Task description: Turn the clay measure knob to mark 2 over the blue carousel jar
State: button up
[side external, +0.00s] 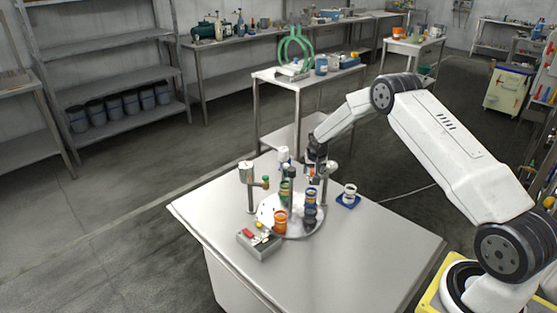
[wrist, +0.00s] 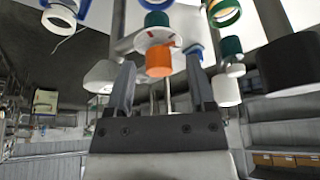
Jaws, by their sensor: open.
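The clay measure knob (wrist: 159,60) is an orange cylinder on a pale dial plate (wrist: 150,40) with red marks in the wrist view. My gripper (wrist: 160,68) is open, with one finger on each side of the knob and a visible gap; how deep the knob sits between them is unclear. In the side view my gripper (side external: 317,165) is above the carousel (side external: 268,208), a pale round disc. The blue carousel jar (side external: 310,194) stands on the disc below my gripper. I cannot read the knob's pointer or which mark it is at.
Green (side external: 285,188), orange (side external: 281,222) and dark (side external: 310,216) jars also stand on the carousel. Posts carry white hoppers (side external: 246,171). A green knob (wrist: 232,50) shows at right. The table's front is clear.

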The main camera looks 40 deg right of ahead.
jog(key=shift+c, duration=0.2)
grip_shut()
jog(key=shift+m, duration=0.5)
jog(key=shift+w+a+m+g+h, duration=0.1)
jog(key=shift+m+g+h, duration=0.35)
jog(key=shift+m, duration=0.85)
jog(key=shift+w+m+g+h, duration=0.15)
jog(key=shift+m+g, duration=0.5)
jog(key=shift+m, duration=0.65)
jog(key=shift+s, duration=0.15)
jog(key=shift+o, duration=0.2)
grip_release()
